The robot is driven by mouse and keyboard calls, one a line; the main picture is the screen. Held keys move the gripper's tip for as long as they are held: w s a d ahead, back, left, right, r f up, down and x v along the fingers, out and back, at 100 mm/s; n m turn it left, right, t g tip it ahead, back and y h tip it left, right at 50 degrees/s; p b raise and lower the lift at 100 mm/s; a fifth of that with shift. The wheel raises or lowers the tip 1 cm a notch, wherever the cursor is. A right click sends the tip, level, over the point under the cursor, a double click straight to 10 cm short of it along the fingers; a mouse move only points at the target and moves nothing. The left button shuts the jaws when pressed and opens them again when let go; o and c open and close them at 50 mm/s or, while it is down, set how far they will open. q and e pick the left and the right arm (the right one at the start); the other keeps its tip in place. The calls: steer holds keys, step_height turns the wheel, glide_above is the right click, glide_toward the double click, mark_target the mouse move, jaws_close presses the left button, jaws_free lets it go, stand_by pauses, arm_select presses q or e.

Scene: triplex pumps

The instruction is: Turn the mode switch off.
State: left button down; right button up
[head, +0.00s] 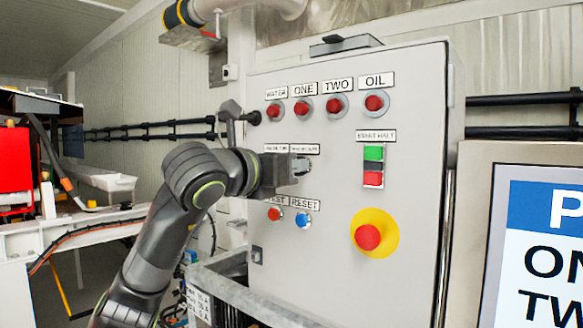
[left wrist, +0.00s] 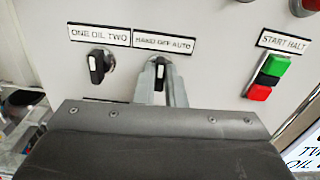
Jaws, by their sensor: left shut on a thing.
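The mode switch (left wrist: 160,68) is a small black knob under the HAND OFF AUTO label (left wrist: 164,43) in the left wrist view. My left gripper (left wrist: 162,88) is shut on this knob, with a grey finger on each side of it. The knob looks about upright, but the fingers hide its lower part and I cannot tell its exact setting. In the head view my left gripper (head: 300,168) reaches the panel from the left, just below the same label, and hides the switch. My right gripper is not in view.
A second black selector (left wrist: 98,66) under ONE OIL TWO sits close left of the fingers. The grey cabinet (head: 345,230) also bears several red lamps, a green and red START HALT button (head: 373,166), a red emergency button (head: 368,237) and a blue RESET button (head: 303,220).

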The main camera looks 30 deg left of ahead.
arm_select(q)
steer(key=shift+m, duration=0.4)
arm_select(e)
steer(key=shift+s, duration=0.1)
arm_select(q)
steer(key=c, duration=1.5)
jaws_free()
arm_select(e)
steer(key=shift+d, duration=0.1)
arm_select(q)
steer(key=shift+s, duration=0.1)
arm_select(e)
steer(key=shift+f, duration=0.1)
